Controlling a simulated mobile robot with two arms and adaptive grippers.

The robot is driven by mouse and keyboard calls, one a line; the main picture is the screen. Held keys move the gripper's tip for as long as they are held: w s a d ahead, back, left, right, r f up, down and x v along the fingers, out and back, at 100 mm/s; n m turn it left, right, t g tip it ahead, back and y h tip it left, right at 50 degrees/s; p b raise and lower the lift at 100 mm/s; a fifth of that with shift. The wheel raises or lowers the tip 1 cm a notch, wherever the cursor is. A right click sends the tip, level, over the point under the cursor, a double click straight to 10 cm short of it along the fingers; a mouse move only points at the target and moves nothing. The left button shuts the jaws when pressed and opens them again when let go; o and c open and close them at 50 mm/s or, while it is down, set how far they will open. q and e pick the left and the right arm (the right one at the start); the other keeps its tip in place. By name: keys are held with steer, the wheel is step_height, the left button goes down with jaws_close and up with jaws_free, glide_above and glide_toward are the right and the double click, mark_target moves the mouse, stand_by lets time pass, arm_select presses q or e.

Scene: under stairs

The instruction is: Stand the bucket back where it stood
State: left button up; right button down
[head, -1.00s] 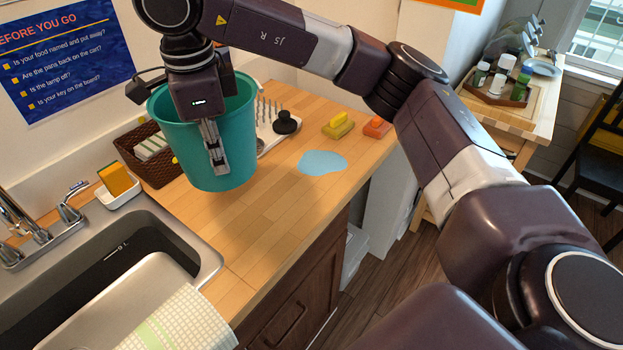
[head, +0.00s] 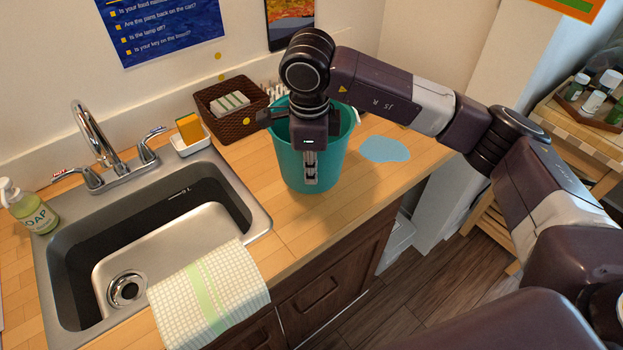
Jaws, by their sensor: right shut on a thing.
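A teal bucket (head: 333,160) is upright over the wooden counter (head: 232,163), right of the sink. My right gripper (head: 311,181) points down at the bucket's near side and is shut on its wall, with a finger showing on the outside. I cannot tell whether the bucket's base touches the counter. A light blue puddle-like patch (head: 385,149) lies on the counter just right of the bucket. My left gripper is not in view.
A sink (head: 245,210) with a checked towel (head: 208,298) over its front edge is at left. A brown basket (head: 240,130) and a sponge in a dish (head: 190,135) stand behind. A soap bottle (head: 38,212) is far left. Bare counter lies in front of the bucket.

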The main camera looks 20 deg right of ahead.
mark_target(311, 187)
steer(key=shift+f, duration=0.5)
step_height(311, 187, down, 3)
steer(key=shift+f+p, duration=0.2)
steer(key=shift+p, duration=0.5)
steer(key=shift+f, duration=0.25)
steer(key=shift+f+b, duration=0.2)
steer(key=shift+b, duration=0.15)
steer(key=c, duration=2)
jaws_free()
steer(key=shift+r, duration=0.1)
steer(key=shift+r, duration=0.15)
steer(key=r+b, duration=0.1)
steer(key=r, duration=0.7)
steer(key=s+r+b, duration=0.1)
steer(key=r, duration=0.3)
steer(key=shift+s+a+b, duration=0.1)
steer(key=shift+a+b, duration=0.2)
